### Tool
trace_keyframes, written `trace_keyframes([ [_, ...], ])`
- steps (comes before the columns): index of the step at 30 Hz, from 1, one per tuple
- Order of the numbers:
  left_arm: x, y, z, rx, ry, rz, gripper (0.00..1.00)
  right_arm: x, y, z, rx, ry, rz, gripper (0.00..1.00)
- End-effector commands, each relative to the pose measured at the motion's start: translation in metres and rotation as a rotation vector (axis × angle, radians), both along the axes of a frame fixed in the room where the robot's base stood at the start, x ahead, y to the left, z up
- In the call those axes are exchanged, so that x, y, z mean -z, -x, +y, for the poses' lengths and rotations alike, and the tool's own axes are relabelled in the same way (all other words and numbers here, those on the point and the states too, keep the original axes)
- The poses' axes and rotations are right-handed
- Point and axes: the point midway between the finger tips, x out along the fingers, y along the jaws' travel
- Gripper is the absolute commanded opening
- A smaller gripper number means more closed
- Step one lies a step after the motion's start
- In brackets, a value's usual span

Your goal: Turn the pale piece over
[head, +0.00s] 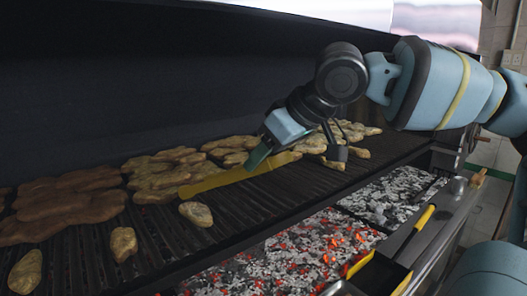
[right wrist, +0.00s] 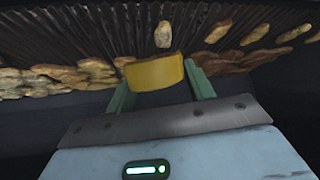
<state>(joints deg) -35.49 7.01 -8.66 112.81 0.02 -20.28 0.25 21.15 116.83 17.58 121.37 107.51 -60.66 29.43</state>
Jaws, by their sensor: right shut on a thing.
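My right gripper (head: 266,150) reaches in from the right over the grill grate (head: 240,220). It is shut on a long yellow tool (head: 225,180), whose far end points left over the larger pieces. In the right wrist view the yellow tool (right wrist: 155,73) shows between the green fingers. A small pale tan piece (head: 196,213) lies on the bars just in front of the tool's far end, apart from it. A small pale piece also shows beyond the tool in the right wrist view (right wrist: 163,34). I cannot tell for certain which piece the task means. My left gripper is not in view.
Larger golden pieces (head: 160,175) crowd the back of the grate, and browner ones (head: 65,205) lie at left. More small pieces (head: 123,243) lie along the front. Glowing coals (head: 310,250) lie below. A black and yellow holder (head: 380,275) and a yellow-handled tool (head: 425,217) are at right.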

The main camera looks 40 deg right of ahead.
Motion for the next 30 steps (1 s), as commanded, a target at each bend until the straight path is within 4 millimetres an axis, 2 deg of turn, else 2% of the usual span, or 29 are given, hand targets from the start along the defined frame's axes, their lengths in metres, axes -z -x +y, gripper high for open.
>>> trace_keyframes([
  [20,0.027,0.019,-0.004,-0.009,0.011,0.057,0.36,0.059,-0.001,0.0,-0.001,-0.001,0.002,0.46],
  [30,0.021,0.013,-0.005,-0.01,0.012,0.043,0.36,0.079,0.0,0.0,-0.001,-0.001,-0.001,0.46],
])
